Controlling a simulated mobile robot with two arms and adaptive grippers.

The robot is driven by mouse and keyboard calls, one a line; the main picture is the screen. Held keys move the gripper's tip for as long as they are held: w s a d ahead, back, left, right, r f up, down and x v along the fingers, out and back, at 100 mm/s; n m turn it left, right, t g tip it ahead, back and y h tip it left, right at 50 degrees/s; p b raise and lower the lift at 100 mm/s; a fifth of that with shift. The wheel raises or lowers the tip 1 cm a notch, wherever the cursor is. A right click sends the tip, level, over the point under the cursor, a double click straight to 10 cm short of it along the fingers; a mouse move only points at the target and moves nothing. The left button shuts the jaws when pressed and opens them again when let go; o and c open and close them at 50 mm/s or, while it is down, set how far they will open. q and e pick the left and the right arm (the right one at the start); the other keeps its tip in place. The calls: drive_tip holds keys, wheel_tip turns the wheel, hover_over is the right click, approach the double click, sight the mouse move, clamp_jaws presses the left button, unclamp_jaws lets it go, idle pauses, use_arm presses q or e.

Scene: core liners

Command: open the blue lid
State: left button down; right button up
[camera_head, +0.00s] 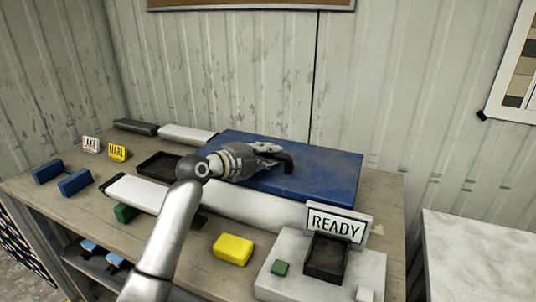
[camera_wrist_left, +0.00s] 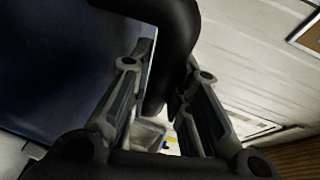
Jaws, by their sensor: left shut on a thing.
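The blue lid (camera_head: 325,172) is a wide flat panel lying across the back right of the bench, looking closed or nearly so. A black bent handle (camera_head: 287,164) stands on it. My left gripper (camera_head: 274,155) reaches over the lid and is shut on the handle. In the left wrist view the black handle (camera_wrist_left: 172,35) passes between the fingers of the left gripper (camera_wrist_left: 165,70), and the dark blue lid (camera_wrist_left: 55,75) fills the left side. My right gripper is not in view.
A white liner (camera_head: 255,209) lies along the lid's front edge. A yellow block (camera_head: 233,250) and a READY sign (camera_head: 337,226) on a pale stand are nearer. A black tray (camera_head: 158,165) and blue blocks (camera_head: 75,182) are at left. A corrugated wall (camera_head: 255,70) rises behind.

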use_arm(q)
drive_tip(key=w+d+r+n+g+y+p, duration=0.1)
drive_tip(key=w+d+r+g+y+p, duration=0.1)
drive_tip(key=w+r+g+p, duration=0.2)
drive_tip(key=shift+w+d+r+p, duration=0.15)
drive_tip(key=shift+w+r+p, duration=1.4)
drive_tip(key=shift+r+p, duration=1.05)
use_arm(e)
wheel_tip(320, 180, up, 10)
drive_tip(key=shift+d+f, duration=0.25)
use_arm(q)
drive_tip(key=shift+r, duration=0.15)
